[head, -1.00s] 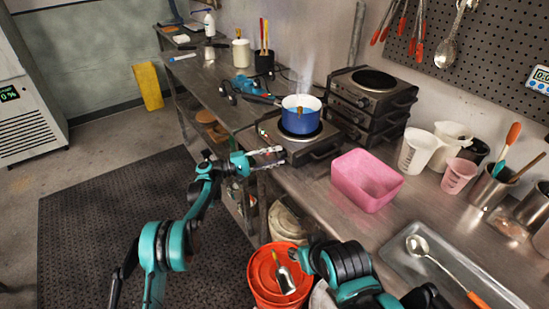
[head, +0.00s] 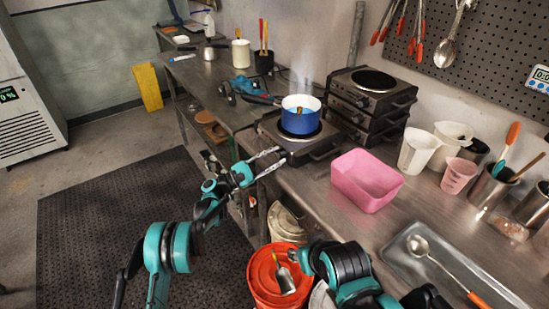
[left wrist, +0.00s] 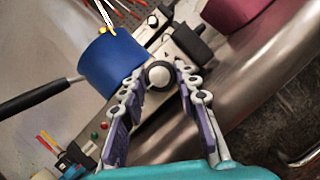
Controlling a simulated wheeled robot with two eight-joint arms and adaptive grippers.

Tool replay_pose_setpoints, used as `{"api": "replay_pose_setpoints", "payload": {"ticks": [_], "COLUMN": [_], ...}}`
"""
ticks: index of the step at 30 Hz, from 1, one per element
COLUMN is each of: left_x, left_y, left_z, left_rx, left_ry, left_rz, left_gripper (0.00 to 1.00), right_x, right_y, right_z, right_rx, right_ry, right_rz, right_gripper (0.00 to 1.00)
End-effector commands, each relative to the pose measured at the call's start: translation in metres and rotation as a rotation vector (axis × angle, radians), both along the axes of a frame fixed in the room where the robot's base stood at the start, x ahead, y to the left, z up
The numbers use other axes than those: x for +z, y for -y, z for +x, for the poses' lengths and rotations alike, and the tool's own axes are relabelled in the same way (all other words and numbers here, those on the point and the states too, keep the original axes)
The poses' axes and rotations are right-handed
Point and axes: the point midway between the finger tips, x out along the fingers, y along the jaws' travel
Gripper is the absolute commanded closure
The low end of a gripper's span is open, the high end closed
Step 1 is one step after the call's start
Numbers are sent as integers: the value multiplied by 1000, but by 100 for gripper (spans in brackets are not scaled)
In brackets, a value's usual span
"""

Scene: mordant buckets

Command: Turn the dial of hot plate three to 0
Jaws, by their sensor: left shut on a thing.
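The hot plate (head: 325,146) with a blue pot (head: 299,122) on it stands at the counter's front edge. I cannot read any number on it. Its round dial (left wrist: 158,75) shows in the left wrist view, dark-rimmed with a pale face. My left gripper (head: 280,157) reaches it from the left, and in the left wrist view its fingers (left wrist: 158,82) are closed on the dial's two sides. The dial's markings cannot be read, so its setting is unclear. In the head view the fingers hide the dial. My right arm shows at the bottom, but its gripper does not.
Stacked hot plates (head: 371,100) stand behind, by the wall. A pink tub (head: 366,181) is to the right on the counter. The pot's dark handle (left wrist: 35,97) sticks out left in the left wrist view. An orange bucket (head: 262,282) stands on the floor below.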

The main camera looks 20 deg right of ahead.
Motion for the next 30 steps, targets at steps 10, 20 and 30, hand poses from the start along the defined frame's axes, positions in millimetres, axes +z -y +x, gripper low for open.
{"api": "replay_pose_setpoints", "payload": {"ticks": [10,20,30], "left_x": [0,0,-4], "left_y": [1,1,-11], "left_z": [0,0,0], "left_rx": [-1,-1,3], "left_ry": [-14,-13,-13], "left_rz": [-3,-4,-4], "left_gripper": [98,48,48], "right_x": [0,0,0], "right_y": [0,0,0], "right_z": [0,0,0], "right_rx": [0,0,0], "right_ry": [0,0,0], "right_rz": [0,0,0], "right_gripper": [60,60,60]}}
